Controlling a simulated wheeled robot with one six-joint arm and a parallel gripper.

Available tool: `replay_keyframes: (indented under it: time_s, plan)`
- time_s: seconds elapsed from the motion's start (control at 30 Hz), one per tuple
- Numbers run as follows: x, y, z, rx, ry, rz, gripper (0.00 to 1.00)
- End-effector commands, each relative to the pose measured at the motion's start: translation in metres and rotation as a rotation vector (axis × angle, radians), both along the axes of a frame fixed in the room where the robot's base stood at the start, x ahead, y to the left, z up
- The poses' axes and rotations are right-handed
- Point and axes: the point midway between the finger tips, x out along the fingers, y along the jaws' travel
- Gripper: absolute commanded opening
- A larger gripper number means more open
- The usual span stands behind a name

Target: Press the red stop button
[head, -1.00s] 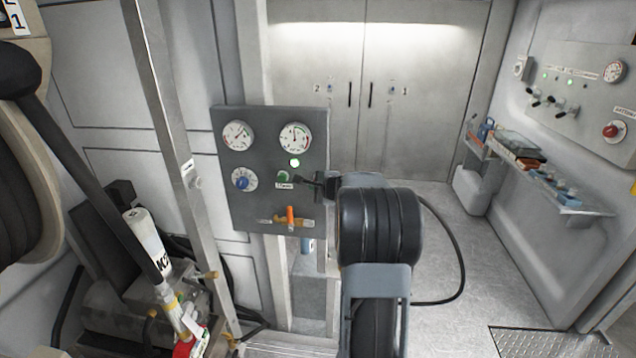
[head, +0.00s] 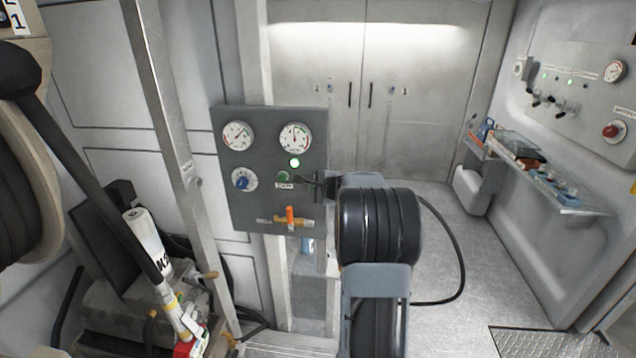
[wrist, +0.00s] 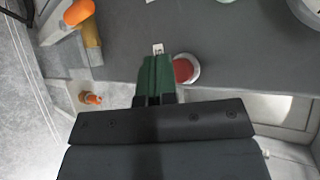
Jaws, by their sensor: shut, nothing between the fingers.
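The red button (wrist: 184,70), set in a pale round collar, shows in the wrist view just right of my fingertips and partly behind them. My gripper (wrist: 156,64) has green fingers pressed together with nothing between them. In the head view my gripper (head: 287,177) is at the dark grey control panel (head: 222,195), over the spot below the lit green lamp. The red button is not visible there, apparently covered by the fingertips. A small label (wrist: 158,48) lies just beyond the tips. I cannot tell whether the fingers touch the button.
The panel carries two gauges (head: 237,136), a blue knob (head: 241,179), a green lamp (head: 294,162) and an orange valve handle (head: 290,213), all close to my gripper. Another red button (head: 613,131) is on the right wall panel. A hose reel (head: 22,190) stands left.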

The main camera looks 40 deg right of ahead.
Motion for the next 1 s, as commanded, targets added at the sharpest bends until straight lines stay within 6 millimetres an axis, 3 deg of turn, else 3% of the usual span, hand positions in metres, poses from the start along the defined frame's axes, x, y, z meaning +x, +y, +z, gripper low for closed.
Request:
replay_keyframes:
  time_s: [1.0]
  plan:
    - [0.0079,-0.0076,0.0002,0.000,0.000,0.000,0.00]
